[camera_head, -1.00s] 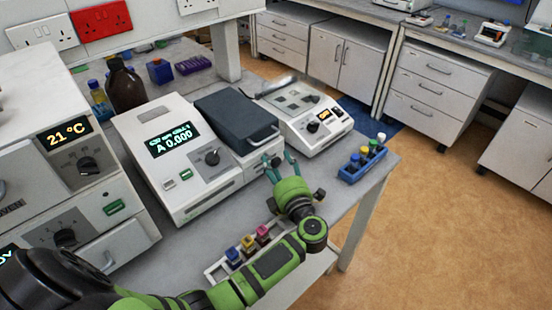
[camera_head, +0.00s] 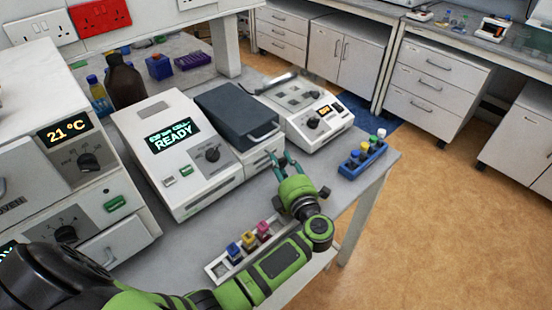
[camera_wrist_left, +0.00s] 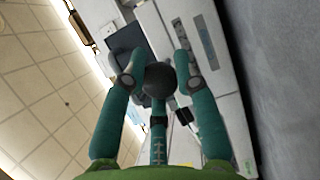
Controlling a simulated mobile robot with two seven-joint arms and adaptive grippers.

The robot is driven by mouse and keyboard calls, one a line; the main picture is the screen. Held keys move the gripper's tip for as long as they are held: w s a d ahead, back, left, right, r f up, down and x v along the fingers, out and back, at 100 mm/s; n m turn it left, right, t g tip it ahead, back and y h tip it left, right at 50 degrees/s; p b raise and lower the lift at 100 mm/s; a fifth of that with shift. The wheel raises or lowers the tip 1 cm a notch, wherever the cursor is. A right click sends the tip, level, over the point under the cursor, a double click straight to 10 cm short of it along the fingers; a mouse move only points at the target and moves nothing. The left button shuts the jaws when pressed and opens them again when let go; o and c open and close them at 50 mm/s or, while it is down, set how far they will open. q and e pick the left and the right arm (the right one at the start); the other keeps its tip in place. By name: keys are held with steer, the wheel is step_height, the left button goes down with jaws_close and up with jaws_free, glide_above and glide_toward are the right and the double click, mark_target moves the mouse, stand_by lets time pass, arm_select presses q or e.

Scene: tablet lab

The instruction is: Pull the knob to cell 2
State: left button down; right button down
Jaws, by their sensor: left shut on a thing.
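The spectrophotometer (camera_head: 185,160) stands on the bench. Its display (camera_head: 172,137) reads READY in its lower line; the smaller upper line is hard to read. My left gripper (camera_head: 281,160) is at the front right end of the instrument, below its dark sample lid (camera_head: 235,115). In the left wrist view the teal fingers (camera_wrist_left: 160,72) are closed around a dark round knob (camera_wrist_left: 160,79). The cell number marks are too small to read. My right gripper is out of view.
A white holder (camera_head: 214,270) with coloured cuvettes lies close beside my left forearm. A blue rack (camera_head: 350,171) of capped vials stands near the bench's right edge. A second white instrument (camera_head: 325,139) stands behind the gripper. An oven (camera_head: 88,205) is at left.

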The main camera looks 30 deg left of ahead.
arm_select(q)
steer(key=shift+s+d+r, duration=0.1)
steer(key=shift+s+d, duration=0.15)
steer(key=shift+d, duration=0.6)
steer(key=shift+a, duration=0.1)
steer(key=c, duration=0.9)
jaws_free()
steer(key=shift+s+d, duration=0.3)
steer(key=shift+d, duration=0.1)
steer(key=v, duration=0.6)
steer(key=shift+s+d, duration=0.15)
steer(key=shift+d, duration=0.1)
